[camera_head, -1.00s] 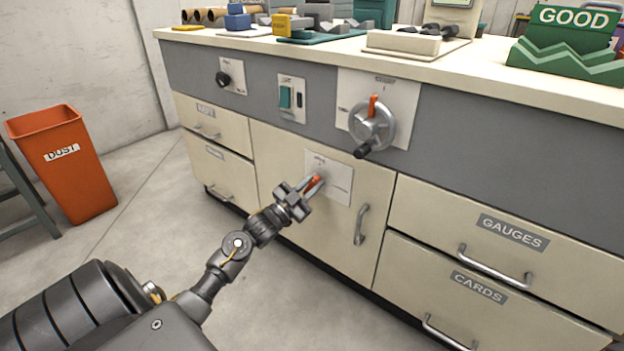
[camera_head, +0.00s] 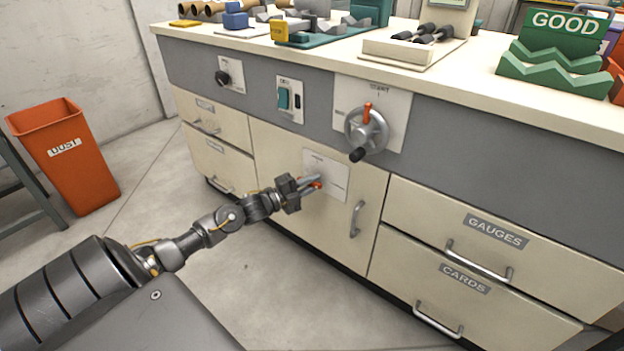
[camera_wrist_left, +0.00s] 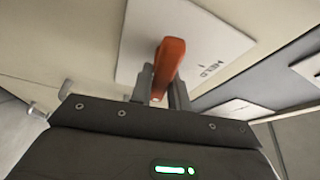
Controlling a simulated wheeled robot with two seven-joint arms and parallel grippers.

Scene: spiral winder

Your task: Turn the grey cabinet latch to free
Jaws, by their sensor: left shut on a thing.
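The cabinet latch shows in the left wrist view as an orange-red lever (camera_wrist_left: 168,62) in front of a white label plate (camera_wrist_left: 200,40) marked "HELD". In the head view only a small orange part of the latch (camera_head: 317,185) shows beside the fingers; its grey parts cannot be made out. The plate (camera_head: 333,178) is on the cream cabinet door (camera_head: 280,155). My left gripper (camera_head: 314,181) is at the plate, shut on the latch lever, with one finger on each side of it in the left wrist view (camera_wrist_left: 160,90). My right gripper is in neither view.
A door handle (camera_head: 356,219) is right of the plate. A crank wheel (camera_head: 366,130) with a black knob sticks out above it. Drawers with bar handles (camera_head: 478,262) are at the right. An orange dust bin (camera_head: 65,165) stands on open floor at the left.

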